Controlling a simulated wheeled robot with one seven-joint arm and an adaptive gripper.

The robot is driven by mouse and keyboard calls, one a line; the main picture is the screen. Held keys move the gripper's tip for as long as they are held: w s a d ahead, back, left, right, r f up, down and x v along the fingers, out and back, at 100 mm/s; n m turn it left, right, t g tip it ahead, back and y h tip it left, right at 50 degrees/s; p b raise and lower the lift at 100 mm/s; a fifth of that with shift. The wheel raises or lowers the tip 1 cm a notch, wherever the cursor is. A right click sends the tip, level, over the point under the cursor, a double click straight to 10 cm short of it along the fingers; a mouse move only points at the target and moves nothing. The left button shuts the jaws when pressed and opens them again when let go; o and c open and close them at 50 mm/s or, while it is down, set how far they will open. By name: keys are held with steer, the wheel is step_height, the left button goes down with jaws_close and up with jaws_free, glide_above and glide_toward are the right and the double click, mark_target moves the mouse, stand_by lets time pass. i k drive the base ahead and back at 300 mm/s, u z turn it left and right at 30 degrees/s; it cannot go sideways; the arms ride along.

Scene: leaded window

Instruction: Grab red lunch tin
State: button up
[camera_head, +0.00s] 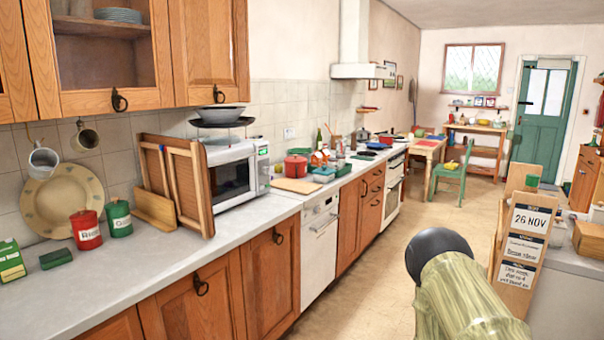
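No thing in view can be told for certain as the red lunch tin. A red lidded canister with a pale label (86,230) stands upright on the near left counter, next to a similar green canister (119,219). A red lidded pot (296,166) stands farther along the counter, right of the microwave. Small red items on the far table and shelf are too small to tell. My gripper is not in view. A part of my own arm, olive with a dark rounded end, seems to show at the bottom right, apart from the canister and the pot.
The grey counter (110,285) is bare along its front. A white microwave (232,173) and wooden trays (178,185) stand on it. Oak cabinets hang above. A wooden table (425,148) and green chair (455,172) stand far back. A date board (524,248) stands right; the floor between is clear.

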mark_target(299, 171)
steer(key=z, duration=0.7)
steer(key=i, duration=1.6)
steer(key=u, duration=0.3)
